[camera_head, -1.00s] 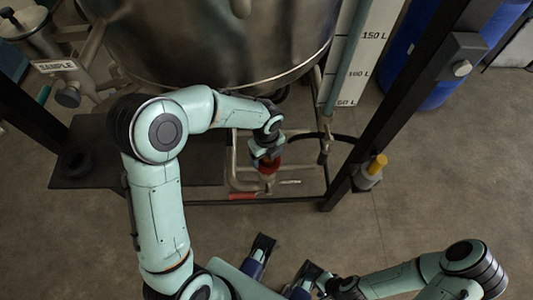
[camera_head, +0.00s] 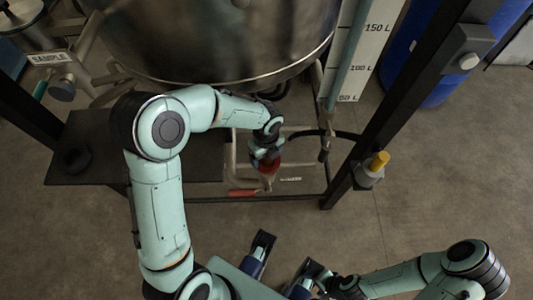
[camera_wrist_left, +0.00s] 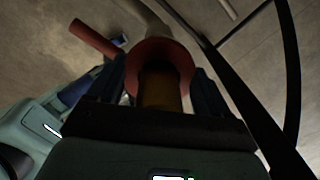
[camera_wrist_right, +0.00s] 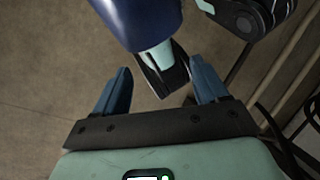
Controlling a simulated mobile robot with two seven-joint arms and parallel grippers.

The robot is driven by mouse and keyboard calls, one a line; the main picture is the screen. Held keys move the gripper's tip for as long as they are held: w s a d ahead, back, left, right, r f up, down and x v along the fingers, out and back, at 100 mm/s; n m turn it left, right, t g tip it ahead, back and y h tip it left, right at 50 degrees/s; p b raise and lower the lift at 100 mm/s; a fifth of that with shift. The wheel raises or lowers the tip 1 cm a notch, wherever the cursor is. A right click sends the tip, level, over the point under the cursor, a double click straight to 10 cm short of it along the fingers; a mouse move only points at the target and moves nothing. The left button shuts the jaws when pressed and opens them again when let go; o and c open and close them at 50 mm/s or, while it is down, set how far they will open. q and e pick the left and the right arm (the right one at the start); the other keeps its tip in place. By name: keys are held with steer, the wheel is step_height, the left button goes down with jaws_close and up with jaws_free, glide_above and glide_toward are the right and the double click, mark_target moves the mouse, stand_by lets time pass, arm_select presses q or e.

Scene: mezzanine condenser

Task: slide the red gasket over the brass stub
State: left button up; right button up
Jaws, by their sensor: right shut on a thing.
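The red gasket (camera_wrist_left: 178,56) is a ring below the tank in the head view (camera_head: 268,167). In the left wrist view it encircles the brass stub (camera_wrist_left: 160,92), which passes through its opening toward my palm. My left gripper (camera_head: 267,156) is over it, with fingers on either side of the ring (camera_wrist_left: 160,78). Whether they press on it is unclear. My right gripper (camera_wrist_right: 160,82) is far from the stub, low at front; its fingers stand apart on either side of a dark part (camera_wrist_right: 166,74). The contact is not clearly visible.
A red handle (camera_head: 243,193) lies beside the stub, just below left. A dark shelf (camera_head: 105,160) is left of it. The steel tank (camera_head: 215,40) hangs above. A black post (camera_head: 385,125) and yellow-topped device (camera_head: 378,162) stand right. Open floor (camera_head: 440,190) is at right.

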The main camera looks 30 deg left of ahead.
arm_select(q)
steer(key=shift+o, duration=1.3)
steer(key=shift+f, duration=0.1)
arm_select(e)
steer(key=shift+s+d+f, duration=0.1)
steer(key=shift+s+f, duration=0.05)
steer(key=shift+f, duration=0.2)
arm_select(q)
steer(key=shift+w+r, duration=0.1)
steer(key=shift+r, duration=0.8)
step_height(320, 180, up, 12)
steer(key=p, duration=0.3)
steer(key=shift+f, duration=0.1)
arm_select(e)
steer(key=r, duration=0.1)
steer(key=w+r, duration=0.1)
steer(key=r, duration=0.1)
steer(key=shift+r, duration=0.3)
